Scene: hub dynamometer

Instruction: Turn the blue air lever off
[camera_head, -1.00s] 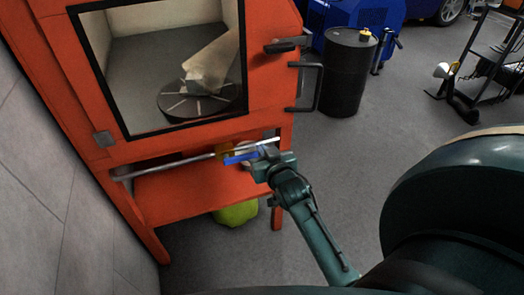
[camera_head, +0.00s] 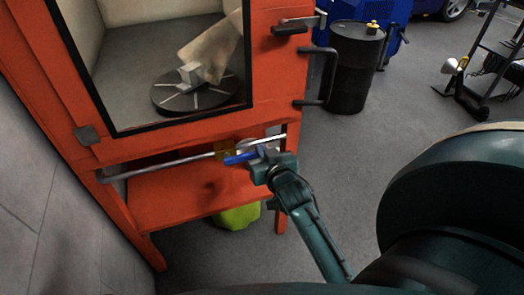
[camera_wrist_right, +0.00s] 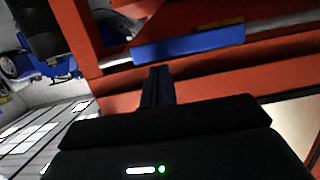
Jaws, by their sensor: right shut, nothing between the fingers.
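The blue air lever (camera_head: 240,158) sits on the pale pipe (camera_head: 170,166) below the window of the orange cabinet (camera_head: 180,193). In the head view it lies roughly along the pipe. In the right wrist view the blue lever (camera_wrist_right: 188,45) runs across the picture, just beyond my fingertips. My right gripper (camera_head: 262,158) is at the lever's right end in the head view. Its fingers (camera_wrist_right: 157,72) are shut together with nothing between them. I cannot tell whether they touch the lever. My left gripper is not in view.
A black handle (camera_head: 328,76) and a latch (camera_head: 292,27) stick out from the cabinet's right side. A black drum (camera_head: 352,68) stands behind it to the right. A yellow-green object (camera_head: 240,216) is under the cabinet shelf.

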